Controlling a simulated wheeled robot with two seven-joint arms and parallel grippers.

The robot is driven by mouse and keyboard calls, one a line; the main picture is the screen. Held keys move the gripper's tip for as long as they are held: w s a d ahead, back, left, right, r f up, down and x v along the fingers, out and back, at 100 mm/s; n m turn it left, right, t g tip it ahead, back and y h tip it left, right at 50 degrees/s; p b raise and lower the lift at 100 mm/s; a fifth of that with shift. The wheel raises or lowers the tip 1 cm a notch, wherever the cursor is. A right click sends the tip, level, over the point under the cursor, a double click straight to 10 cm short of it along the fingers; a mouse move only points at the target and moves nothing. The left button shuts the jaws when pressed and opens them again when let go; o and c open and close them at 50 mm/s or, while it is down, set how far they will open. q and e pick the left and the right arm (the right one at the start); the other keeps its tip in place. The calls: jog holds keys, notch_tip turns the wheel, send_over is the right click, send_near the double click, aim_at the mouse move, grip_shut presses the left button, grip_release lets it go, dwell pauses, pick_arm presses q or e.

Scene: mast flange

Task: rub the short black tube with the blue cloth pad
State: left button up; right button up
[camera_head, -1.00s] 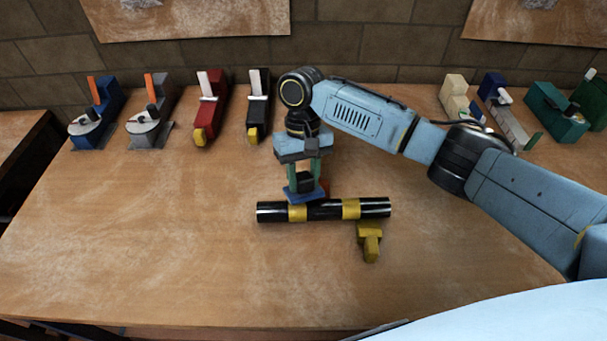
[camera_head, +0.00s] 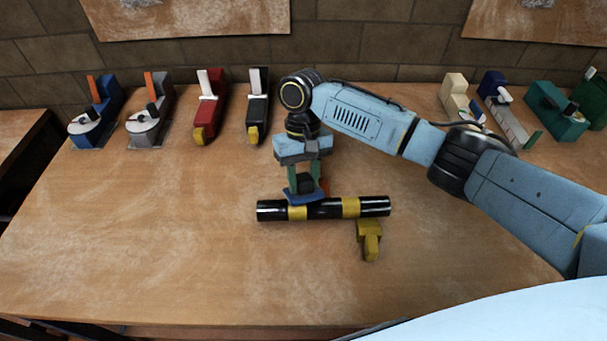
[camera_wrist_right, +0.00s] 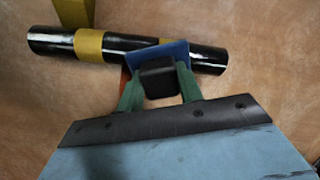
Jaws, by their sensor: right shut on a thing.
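The short black tube (camera_head: 325,209) with two yellow bands lies across the middle of the table. It also shows in the right wrist view (camera_wrist_right: 126,45). My right gripper (camera_head: 304,185) points down at the tube's left half and is shut on the black grip of the blue cloth pad (camera_head: 303,197). In the right wrist view the green fingers (camera_wrist_right: 158,85) hold the black block, with the blue pad (camera_wrist_right: 172,51) beyond it against the tube's side. The exact contact under the pad is hidden. My left gripper is not in view.
A yellow block-like piece (camera_head: 369,240) stands by the tube's right front. Red (camera_head: 210,108), black, blue and grey tools line the back left; cream (camera_head: 456,98), blue-and-white and teal ones stand at the back right. The front and left of the table are clear.

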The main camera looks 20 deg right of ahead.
jog(key=shift+s+f, duration=0.2)
jog(key=shift+f, duration=0.45)
jog(key=shift+a, duration=0.1)
